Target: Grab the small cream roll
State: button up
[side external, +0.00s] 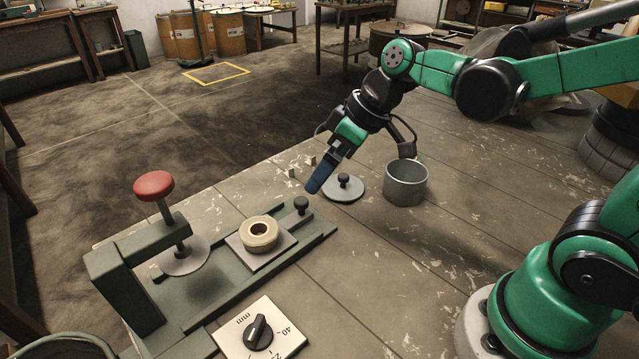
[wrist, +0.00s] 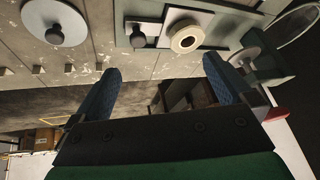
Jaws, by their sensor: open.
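The small cream roll (side external: 259,243) lies flat, hole upward, on a light square plate (side external: 279,250) in a green-grey fixture (side external: 208,318). In the wrist view the roll (wrist: 175,37) is at the top, right of centre, beyond the fingertips. My gripper (side external: 318,180) hangs above the table, up and to the right of the roll in the side view, apart from it. In the wrist view my gripper (wrist: 161,66) has its two blue fingers wide apart with nothing between them.
A press with a red knob (side external: 154,185) stands at the fixture's left end, a black knob (side external: 301,204) at its right. A dial panel (side external: 280,318) lies in front. A knobbed lid (side external: 343,193) and a metal pot (side external: 405,188) stand right of my gripper.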

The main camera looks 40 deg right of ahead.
aim_at(264, 226)
jog(key=w+a+f+n+g+y, duration=0.1)
jog(key=w+f+n+y, duration=0.1)
jog(key=n, duration=0.1)
jog(key=w+a+f+n+g+y, duration=0.1)
jog(key=w+f+n+y, duration=0.1)
jog(key=f+n+y, duration=0.1)
jog(key=w+a+f+n+g+y, duration=0.1)
jog(key=w+f+n+g+y, duration=0.1)
jog(key=n, duration=0.3)
jog(key=shift+w+a+f+y, duration=0.1)
jog(key=shift+a+f+y, duration=0.05)
jog(key=shift+y, duration=0.45)
jog(key=shift+f+n+g+y, duration=0.3)
jog(key=shift+f+n+y, duration=0.25)
jog(key=shift+n, duration=0.55)
jog(key=shift+a+f, duration=0.2)
jog(key=shift+x, duration=2.65)
jog(key=c, duration=1.2)
jog(key=shift+r, duration=0.1)
